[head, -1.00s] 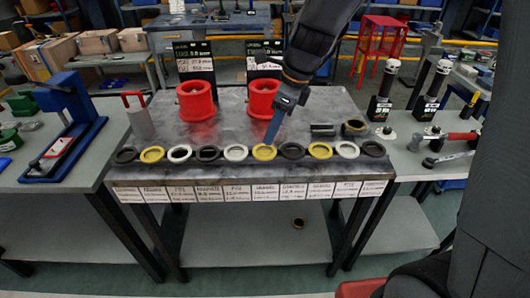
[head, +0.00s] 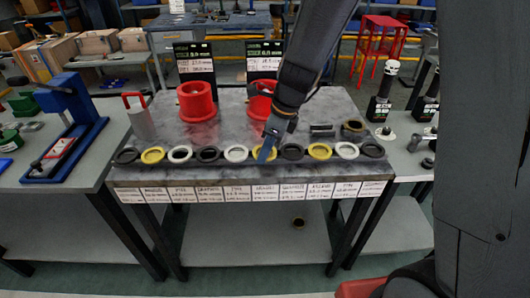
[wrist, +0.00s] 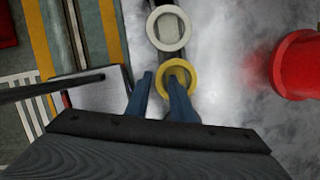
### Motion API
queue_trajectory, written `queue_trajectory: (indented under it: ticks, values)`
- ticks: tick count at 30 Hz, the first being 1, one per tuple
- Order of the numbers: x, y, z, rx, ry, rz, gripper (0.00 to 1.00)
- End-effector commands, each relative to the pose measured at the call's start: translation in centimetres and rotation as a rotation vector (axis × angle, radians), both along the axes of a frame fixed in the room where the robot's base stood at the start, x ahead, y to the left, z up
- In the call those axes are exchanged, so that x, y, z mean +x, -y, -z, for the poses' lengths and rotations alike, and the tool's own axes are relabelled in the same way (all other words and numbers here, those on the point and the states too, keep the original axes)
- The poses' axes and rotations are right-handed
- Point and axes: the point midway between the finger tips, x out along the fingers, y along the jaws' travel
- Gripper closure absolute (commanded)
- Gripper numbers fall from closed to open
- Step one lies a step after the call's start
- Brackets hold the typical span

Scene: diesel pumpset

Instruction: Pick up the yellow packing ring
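Yellow packing rings lie in a row of rings along the front of the grey table. One is at the left (head: 153,155), one at the right (head: 320,151), and one near the middle (head: 273,153). My gripper (head: 265,158) is at the middle one and partly hides it. In the wrist view, this yellow ring (wrist: 192,76) lies under my gripper (wrist: 160,77). The two blue fingers are apart. One tip appears over the ring's opening and the other beside its outer left edge. I cannot tell whether they touch it.
A white ring (head: 235,153) and a dark ring (head: 291,152) lie on either side of the middle yellow ring. Red cylinders (head: 197,101) stand behind the row. Paper labels (head: 238,193) line the table's front edge.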

Motion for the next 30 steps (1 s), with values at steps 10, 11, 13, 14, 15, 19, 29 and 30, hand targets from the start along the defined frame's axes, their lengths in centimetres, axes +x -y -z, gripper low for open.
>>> queue_trajectory:
  ticks: [10,11,13,14,15,19,29,30]
  values:
    - [0.0,0.0,0.0,0.000,0.000,0.000,1.00]
    - [0.0,0.0,0.0,0.000,0.000,0.000,1.00]
    - [0.0,0.0,0.0,0.000,0.000,0.000,1.00]
    - [0.0,0.0,0.0,0.000,0.000,0.000,1.00]
    - [0.0,0.0,-0.1,0.000,0.000,-0.001,1.00]
    - [0.1,0.0,-1.2,0.002,0.004,0.000,1.00]
    - [0.1,0.0,-7.2,0.001,0.004,-0.001,1.00]
    - [0.1,0.0,-7.9,0.000,0.005,-0.001,1.00]
